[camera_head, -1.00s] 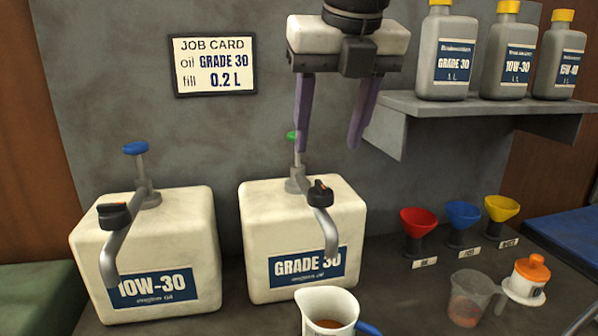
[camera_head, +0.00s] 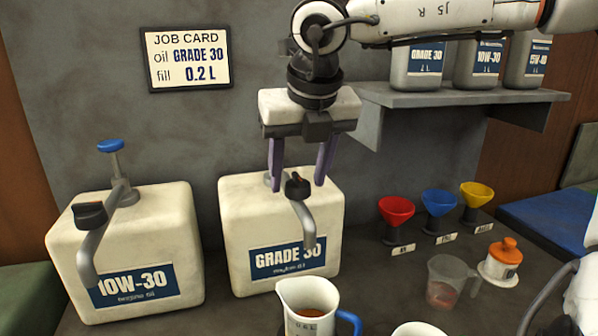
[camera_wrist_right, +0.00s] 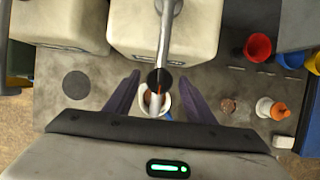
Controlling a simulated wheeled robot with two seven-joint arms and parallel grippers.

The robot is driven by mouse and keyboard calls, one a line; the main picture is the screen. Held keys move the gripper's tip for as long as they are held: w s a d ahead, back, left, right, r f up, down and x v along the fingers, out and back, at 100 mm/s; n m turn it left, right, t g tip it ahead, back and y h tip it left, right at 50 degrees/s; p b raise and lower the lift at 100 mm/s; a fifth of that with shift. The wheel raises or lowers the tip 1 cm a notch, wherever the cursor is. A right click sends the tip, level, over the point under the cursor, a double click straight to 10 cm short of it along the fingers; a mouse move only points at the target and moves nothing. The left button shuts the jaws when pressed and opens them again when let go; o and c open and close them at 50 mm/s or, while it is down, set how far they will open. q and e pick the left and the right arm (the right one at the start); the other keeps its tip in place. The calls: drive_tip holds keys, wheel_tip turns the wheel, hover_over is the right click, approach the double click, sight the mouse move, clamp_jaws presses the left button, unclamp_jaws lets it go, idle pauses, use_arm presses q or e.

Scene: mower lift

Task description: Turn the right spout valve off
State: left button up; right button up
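The right spout valve (camera_head: 298,187) is a black knob on the grey curved spout (camera_head: 305,225) of the GRADE 30 can (camera_head: 235,222). My right gripper (camera_head: 298,186) is open, pointing down, its purple fingers either side of the knob in the head view, with no clear contact. In the right wrist view the dark knob (camera_wrist_right: 160,80) lies between the finger tips (camera_wrist_right: 159,76). A white jug (camera_head: 296,291) with a blue handle and brown oil stands below the spout. Whether oil is flowing cannot be told. My left gripper is out of view.
The 10W-30 can (camera_head: 170,235) with its own spout valve (camera_head: 91,215) stands at left. Red (camera_head: 396,209), blue (camera_head: 439,201) and yellow (camera_head: 476,193) funnels, a clear cup (camera_head: 443,285) and an orange-capped container (camera_head: 503,262) are at right. A shelf (camera_head: 450,95) with bottles is behind.

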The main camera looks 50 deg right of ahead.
drive_tip(key=c, duration=0.9)
drive_tip(key=shift+o, duration=0.2)
